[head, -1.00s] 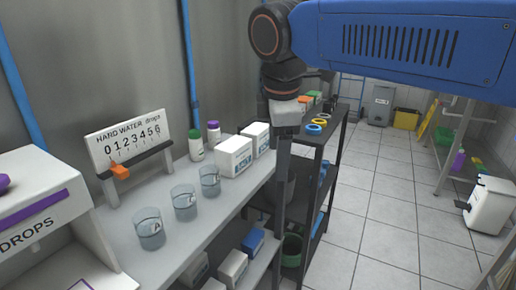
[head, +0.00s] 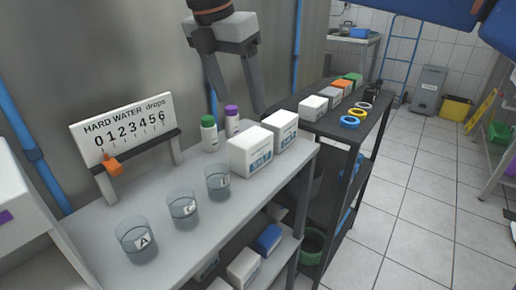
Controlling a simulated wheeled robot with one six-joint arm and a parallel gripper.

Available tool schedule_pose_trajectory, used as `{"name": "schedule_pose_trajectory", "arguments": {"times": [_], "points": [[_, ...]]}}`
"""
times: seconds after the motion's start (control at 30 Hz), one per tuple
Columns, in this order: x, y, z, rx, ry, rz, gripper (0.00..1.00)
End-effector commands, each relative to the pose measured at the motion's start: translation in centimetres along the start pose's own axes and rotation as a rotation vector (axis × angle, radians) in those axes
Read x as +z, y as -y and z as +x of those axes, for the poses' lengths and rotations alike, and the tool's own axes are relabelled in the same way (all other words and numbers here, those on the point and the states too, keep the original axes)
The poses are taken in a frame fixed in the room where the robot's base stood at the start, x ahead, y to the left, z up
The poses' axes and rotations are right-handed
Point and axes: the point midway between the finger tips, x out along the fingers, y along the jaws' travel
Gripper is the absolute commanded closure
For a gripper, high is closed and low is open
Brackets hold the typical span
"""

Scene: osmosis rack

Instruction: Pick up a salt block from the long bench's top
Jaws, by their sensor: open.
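Two white salt blocks with blue labels stand side by side on the long bench's top (head: 135,262). The nearer salt block (head: 251,150) reads SALT, and the farther salt block (head: 282,130) stands just behind it to the right, close to the bench's far end. My gripper (head: 238,112) is open and empty, with its fingers pointing down. It appears above and behind the blocks in the picture, apart from them. One fingertip passes behind the purple-capped bottle, and the other ends near the farther block's upper left.
Beakers marked with letters (head: 137,236) line the bench's front. A green-capped bottle (head: 209,134) and a purple-capped bottle (head: 232,121) stand left of the blocks. A hard water sign (head: 125,125) stands at left. A dark rack (head: 335,122) with boxes and rings adjoins; open floor lies right.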

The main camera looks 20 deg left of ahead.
Motion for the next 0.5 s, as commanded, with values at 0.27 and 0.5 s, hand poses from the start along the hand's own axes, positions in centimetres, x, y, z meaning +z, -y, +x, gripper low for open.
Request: {"name": "schedule_pose_trajectory", "arguments": {"times": [0.27, 0.5], "points": [[0.1, 0.1, 5.0, -0.003, -0.001, 0.004, 0.31], [0.1, 0.1, 9.1, -0.003, -0.001, 0.005, 0.31]]}}
